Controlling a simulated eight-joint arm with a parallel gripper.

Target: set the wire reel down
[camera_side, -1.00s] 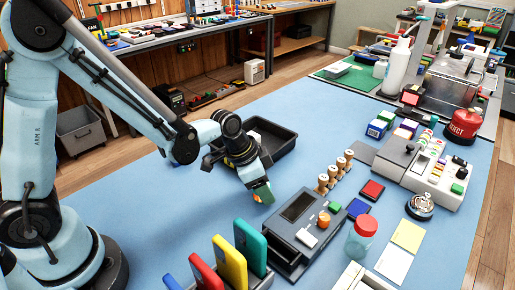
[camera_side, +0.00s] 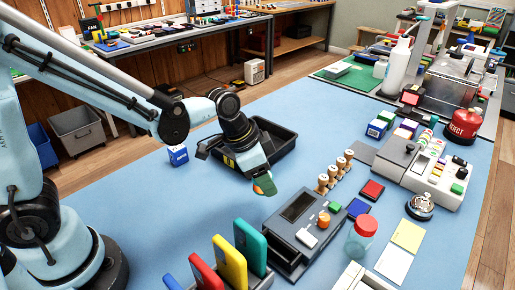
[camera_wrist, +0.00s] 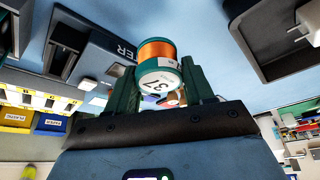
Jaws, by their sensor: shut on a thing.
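The wire reel (camera_wrist: 158,65) is a spool of copper-coloured wire with green rims and a white label reading 31 or 37. In the wrist view it sits between the two green fingers of my gripper (camera_wrist: 155,80), which is shut on it. In the side view my gripper (camera_side: 264,184) points down above the blue mat (camera_side: 200,228), between the black tray and the grey tester box.
A black tray (camera_side: 292,141) lies behind my gripper. A grey device (camera_side: 295,228) with a screen stands in front, beside a row of wooden-handled stamps (camera_side: 335,171). Upright coloured phones (camera_side: 228,262) stand at the front. A small blue-and-white box (camera_side: 178,155) is at left.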

